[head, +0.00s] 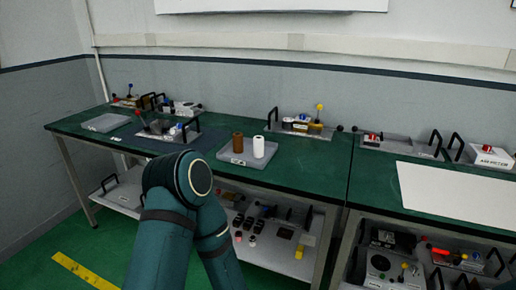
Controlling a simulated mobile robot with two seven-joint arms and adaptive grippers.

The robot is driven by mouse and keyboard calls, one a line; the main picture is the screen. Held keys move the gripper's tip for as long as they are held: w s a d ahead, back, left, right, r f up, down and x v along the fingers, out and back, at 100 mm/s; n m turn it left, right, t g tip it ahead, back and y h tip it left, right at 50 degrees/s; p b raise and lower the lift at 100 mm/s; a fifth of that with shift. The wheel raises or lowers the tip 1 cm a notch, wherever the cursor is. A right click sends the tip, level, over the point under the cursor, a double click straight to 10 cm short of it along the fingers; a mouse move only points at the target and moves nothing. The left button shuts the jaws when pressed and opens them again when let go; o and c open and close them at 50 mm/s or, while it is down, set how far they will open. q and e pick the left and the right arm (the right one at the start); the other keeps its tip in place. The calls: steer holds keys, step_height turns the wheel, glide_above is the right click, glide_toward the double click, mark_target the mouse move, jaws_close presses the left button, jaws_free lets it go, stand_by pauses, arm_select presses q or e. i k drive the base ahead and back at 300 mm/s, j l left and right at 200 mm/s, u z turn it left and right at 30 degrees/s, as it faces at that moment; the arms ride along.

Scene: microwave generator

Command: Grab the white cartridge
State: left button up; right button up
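The white cartridge (258,147) stands upright on a grey tray (236,160) on the green workbench. A brown cartridge (238,143) stands upright just to its left on the same tray. A teal arm of mine rises from the bottom of the head view, left of centre and in front of the bench. Its gripper cannot be made out. No other gripper shows, and the white cartridge stands free with nothing touching it.
The green bench top (312,172) is clear right of the tray. A tray with handles and red-knobbed lever (159,133) stands to the left. Another device tray (300,125) stands behind. A white sheet (445,193) covers the right bench. Shelves below hold small parts.

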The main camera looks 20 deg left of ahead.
mark_target(259, 140)
steer(key=i+j+z, duration=0.2)
steer(key=j, duration=0.2)
steer(key=i+j+z, duration=0.15)
steer(key=j, duration=0.3)
steer(key=j+z, duration=0.2)
steer(key=j, duration=0.25)
